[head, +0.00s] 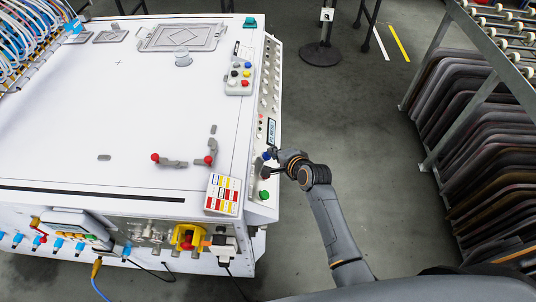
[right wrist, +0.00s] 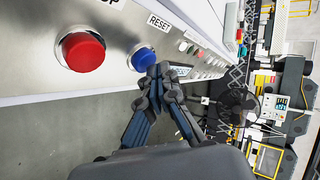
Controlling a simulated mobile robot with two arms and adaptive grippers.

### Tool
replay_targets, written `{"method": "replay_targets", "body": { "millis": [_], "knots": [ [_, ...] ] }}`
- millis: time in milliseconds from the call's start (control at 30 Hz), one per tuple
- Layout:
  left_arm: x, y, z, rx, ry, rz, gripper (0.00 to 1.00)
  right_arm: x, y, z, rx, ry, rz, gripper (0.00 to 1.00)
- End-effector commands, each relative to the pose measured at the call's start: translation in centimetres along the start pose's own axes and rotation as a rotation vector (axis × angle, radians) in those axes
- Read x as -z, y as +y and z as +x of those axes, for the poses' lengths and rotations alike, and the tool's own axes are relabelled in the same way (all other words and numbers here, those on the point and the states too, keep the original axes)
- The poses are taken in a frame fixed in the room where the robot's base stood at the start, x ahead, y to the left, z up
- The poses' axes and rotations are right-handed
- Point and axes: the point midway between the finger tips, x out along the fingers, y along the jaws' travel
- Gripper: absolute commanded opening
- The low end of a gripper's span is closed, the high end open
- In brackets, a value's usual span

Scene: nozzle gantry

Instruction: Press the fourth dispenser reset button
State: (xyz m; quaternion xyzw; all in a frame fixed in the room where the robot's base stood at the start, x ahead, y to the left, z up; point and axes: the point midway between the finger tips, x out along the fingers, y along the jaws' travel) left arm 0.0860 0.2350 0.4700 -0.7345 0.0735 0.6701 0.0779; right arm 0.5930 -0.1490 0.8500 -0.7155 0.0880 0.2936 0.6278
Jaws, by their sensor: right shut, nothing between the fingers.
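A blue button (right wrist: 143,60) under a RESET label sits on the metal side panel (right wrist: 110,20) of the white machine in the right wrist view. It also shows in the head view (head: 266,156), partly beside my gripper. My right gripper (right wrist: 160,72) is shut and empty, with its fingertips right beside the blue button's right edge. I cannot tell whether they touch it. In the head view the right gripper (head: 274,155) reaches the panel from the right. My left gripper is not in view. No dispenser number is readable.
A large red button (right wrist: 82,52) sits left of the blue one. A green button (head: 264,195) is near the panel's front end. Small controls line the panel farther back. A rack of dark panels (head: 490,150) stands at right. Grey floor (head: 370,130) between is clear.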

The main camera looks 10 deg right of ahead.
Motion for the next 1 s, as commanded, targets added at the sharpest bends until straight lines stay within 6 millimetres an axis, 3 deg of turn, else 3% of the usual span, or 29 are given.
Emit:
{"method": "replay_targets", "body": {
  "millis": [1000],
  "knots": [
    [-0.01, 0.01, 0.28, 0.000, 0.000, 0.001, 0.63, -0.45, 0.44, 0.62, 0.000, 0.000, 0.000, 0.00]
  ]
}}
